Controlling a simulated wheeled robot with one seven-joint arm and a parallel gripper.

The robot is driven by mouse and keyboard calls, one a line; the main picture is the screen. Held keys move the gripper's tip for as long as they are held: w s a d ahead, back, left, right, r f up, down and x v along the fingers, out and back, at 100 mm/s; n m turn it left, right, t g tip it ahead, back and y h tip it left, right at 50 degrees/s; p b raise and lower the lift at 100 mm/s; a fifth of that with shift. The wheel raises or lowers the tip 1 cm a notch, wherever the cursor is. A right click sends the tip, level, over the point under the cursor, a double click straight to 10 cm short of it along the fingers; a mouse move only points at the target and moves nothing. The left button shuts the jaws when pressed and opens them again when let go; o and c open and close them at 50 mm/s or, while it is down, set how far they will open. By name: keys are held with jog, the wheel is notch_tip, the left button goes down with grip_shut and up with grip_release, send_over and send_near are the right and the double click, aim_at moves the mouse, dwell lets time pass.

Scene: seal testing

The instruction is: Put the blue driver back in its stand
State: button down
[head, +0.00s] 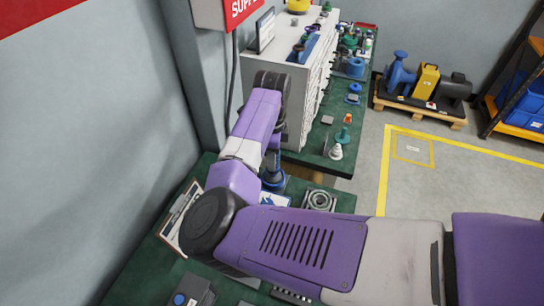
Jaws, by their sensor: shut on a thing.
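My gripper (273,155) points down behind my own purple forearm, over the green bench, and only a sliver of it shows. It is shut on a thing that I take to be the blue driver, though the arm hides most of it. A blue round-based piece (273,183) shows right under the gripper on the bench. I cannot tell whether it is the stand or part of the driver, nor whether the held thing touches it. The fingertips are hidden.
A white cabinet (282,88) stands behind my wrist, with small parts on top. A coiled grey part (319,200) lies right of the gripper. A clipboard (180,215) lies at left. Small green and white parts (338,146) stand at the bench's right edge. A pump on a pallet (425,85) stands on the floor.

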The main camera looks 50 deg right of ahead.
dwell(0.6)
jog(key=c, duration=0.9)
grip_release()
jog(key=shift+f, duration=0.1)
jog(key=shift+o, duration=0.2)
notch_tip(320, 180, up, 6)
jog(key=p, duration=0.5)
jog(key=shift+r, duration=1.5)
